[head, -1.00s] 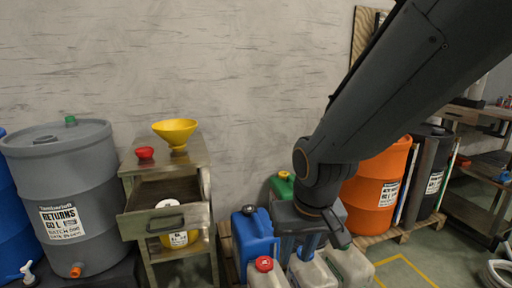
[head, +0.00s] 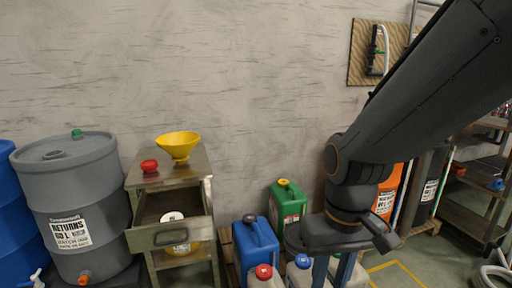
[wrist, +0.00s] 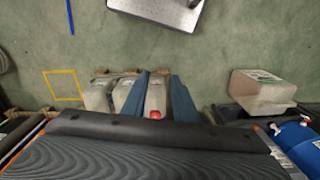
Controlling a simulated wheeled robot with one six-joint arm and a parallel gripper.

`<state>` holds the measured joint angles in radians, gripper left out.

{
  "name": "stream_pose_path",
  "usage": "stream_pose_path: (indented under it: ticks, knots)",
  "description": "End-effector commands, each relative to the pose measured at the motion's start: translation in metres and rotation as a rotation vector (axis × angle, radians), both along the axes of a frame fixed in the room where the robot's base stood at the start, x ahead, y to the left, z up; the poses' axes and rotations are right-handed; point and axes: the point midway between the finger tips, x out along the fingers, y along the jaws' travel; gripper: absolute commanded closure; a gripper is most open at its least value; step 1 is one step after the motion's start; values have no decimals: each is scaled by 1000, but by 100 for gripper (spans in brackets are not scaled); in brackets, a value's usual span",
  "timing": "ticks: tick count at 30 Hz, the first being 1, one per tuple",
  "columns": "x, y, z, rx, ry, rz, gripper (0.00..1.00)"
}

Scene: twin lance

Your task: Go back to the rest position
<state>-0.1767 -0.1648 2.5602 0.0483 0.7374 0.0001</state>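My gripper (head: 332,270) hangs at the lower right of centre in the head view, above and in front of a row of jerrycans. Its two blue-grey fingers stand apart. In the wrist view the fingers of my gripper (wrist: 158,76) are also spread, with nothing held between them. A pale jerrycan with a red cap (wrist: 155,98) shows in the gap, apart from the fingers. My arm reaches in from the upper right of the head view and hides part of an orange drum (head: 385,197).
A steel cabinet (head: 203,167) with its drawer (head: 158,238) pulled open carries a yellow funnel (head: 179,144) and a red cap (head: 149,166). A grey drum (head: 70,195) stands left. Blue (head: 256,247) and green (head: 287,203) jerrycans stand near my gripper. Shelving (head: 470,212) is at right.

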Motion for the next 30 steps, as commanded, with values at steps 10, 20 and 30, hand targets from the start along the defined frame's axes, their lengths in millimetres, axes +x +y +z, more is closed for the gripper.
stream_pose_path:
  ticks: [10, 20, 30]
  knots:
    - [-6, -42, 49, -22, 7, -114, 74]
    - [-7, -57, 56, -29, 7, -149, 74]
    - [-6, -57, 55, -29, 6, -149, 74]
